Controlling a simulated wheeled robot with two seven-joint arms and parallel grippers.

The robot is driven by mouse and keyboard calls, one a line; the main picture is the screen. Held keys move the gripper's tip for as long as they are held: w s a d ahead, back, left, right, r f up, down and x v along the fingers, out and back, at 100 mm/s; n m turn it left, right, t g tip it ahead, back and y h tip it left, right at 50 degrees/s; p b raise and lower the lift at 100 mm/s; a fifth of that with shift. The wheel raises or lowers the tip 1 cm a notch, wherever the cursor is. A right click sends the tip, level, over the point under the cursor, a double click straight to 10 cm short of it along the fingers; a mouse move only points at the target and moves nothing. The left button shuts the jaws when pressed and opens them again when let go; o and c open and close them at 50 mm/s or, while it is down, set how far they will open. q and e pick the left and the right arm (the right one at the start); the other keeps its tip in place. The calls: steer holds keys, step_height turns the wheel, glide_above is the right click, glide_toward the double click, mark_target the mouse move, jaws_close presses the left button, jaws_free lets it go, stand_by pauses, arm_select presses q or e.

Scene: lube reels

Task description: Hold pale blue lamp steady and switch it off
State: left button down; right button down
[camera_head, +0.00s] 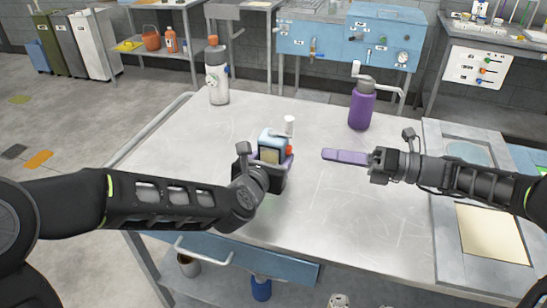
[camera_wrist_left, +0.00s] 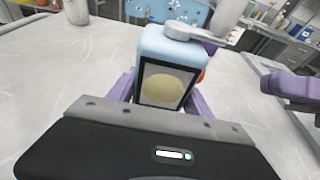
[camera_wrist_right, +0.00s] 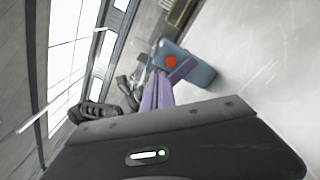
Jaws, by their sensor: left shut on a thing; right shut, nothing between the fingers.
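The pale blue lamp (camera_head: 271,137) stands upright on the metal table; a round cream panel on it faces my left wrist camera (camera_wrist_left: 168,88). It has a white-grey lever on top and a red button (camera_wrist_right: 171,62) on the side towards my right gripper. My left gripper (camera_head: 270,158) is shut on the lamp, its purple fingers along both sides. My right gripper (camera_head: 325,154) is shut and empty. Its purple fingertips point at the red-button side from the right, with a gap between them and the lamp in the head view.
A white bottle with an orange-brown cap (camera_head: 216,75) stands at the back left of the table. A purple pump bottle (camera_head: 362,106) stands at the back right. A grey panel with a cream pad (camera_head: 491,233) lies at the right. The table's front middle is clear.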

mark_target(289, 150)
steer(key=s+a+r+n+h, duration=0.3)
steer(key=s+a+h, duration=0.1)
steer(key=a, duration=0.1)
steer(key=w+d+f+t+h, duration=0.3)
steer(key=d+h, duration=0.3)
steer(key=d, duration=0.2)
steer(key=shift+w+f, duration=0.3)
steer(key=shift+f, duration=0.3)
steer(key=shift+a, duration=0.15)
steer(key=w+a, duration=0.2)
steer(key=a, duration=0.6)
steer(key=shift+w+a, duration=0.15)
steer(key=shift+w, duration=0.2)
steer(key=shift+a, duration=0.15)
stand_by(0.7)
